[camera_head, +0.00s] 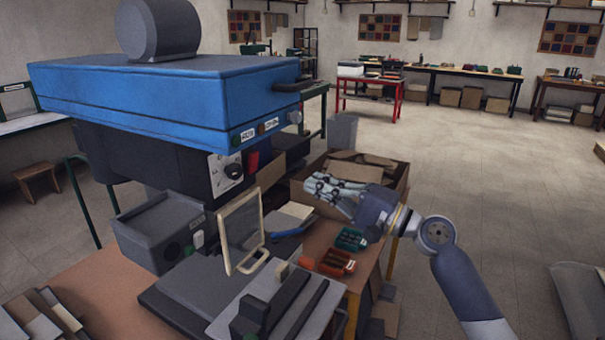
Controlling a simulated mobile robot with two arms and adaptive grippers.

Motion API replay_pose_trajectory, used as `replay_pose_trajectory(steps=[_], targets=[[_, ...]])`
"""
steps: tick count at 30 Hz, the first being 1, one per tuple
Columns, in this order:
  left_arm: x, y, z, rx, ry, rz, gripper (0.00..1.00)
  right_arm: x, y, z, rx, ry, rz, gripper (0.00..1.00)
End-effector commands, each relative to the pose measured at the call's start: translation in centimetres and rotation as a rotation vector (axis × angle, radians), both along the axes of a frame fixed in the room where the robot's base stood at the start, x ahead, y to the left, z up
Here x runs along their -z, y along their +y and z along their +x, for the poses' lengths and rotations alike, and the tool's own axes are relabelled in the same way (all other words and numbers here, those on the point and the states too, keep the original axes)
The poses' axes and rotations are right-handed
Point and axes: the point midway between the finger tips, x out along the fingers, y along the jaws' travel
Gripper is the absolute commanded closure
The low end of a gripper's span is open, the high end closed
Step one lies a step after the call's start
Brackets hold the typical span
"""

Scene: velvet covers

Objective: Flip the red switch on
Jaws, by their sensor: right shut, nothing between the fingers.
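The blue-topped machine (150,95) stands at left, with a dark body below its top. A small red part (252,163) shows beside its white dial panel (226,173); it may be the red switch, but it is too small to tell its shape or position. My right gripper (314,187) comes in from the right, its fingers pointing left towards the machine. It is shut and empty, above the cardboard box and apart from the red part. My left gripper is not in view.
A clear guard panel (241,231) stands upright on the bench below the machine. A green tray (351,239) and an orange tray (337,263) lie near my right gripper. An open cardboard box (392,183) is behind it.

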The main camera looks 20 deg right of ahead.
Motion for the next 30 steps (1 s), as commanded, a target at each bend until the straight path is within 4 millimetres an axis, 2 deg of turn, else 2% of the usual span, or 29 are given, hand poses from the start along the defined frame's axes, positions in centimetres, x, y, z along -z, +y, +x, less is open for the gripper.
replay_pose_trajectory(steps=[2,9,15,21,30], targets=[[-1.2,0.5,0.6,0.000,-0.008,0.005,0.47,-0.9,1.0,1.1,-0.002,-0.001,0.002,1.00],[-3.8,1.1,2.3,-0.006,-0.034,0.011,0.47,-2.0,4.1,5.2,-0.002,0.000,0.003,1.00],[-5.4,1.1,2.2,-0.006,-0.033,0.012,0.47,-2.5,6.3,8.0,-0.002,0.001,0.003,1.00],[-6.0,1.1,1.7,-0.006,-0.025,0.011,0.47,-2.5,7.4,9.5,0.000,0.001,0.001,1.00],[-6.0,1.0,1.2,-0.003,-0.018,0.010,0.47,-2.4,7.6,9.7,0.000,0.000,-0.001,1.00]])
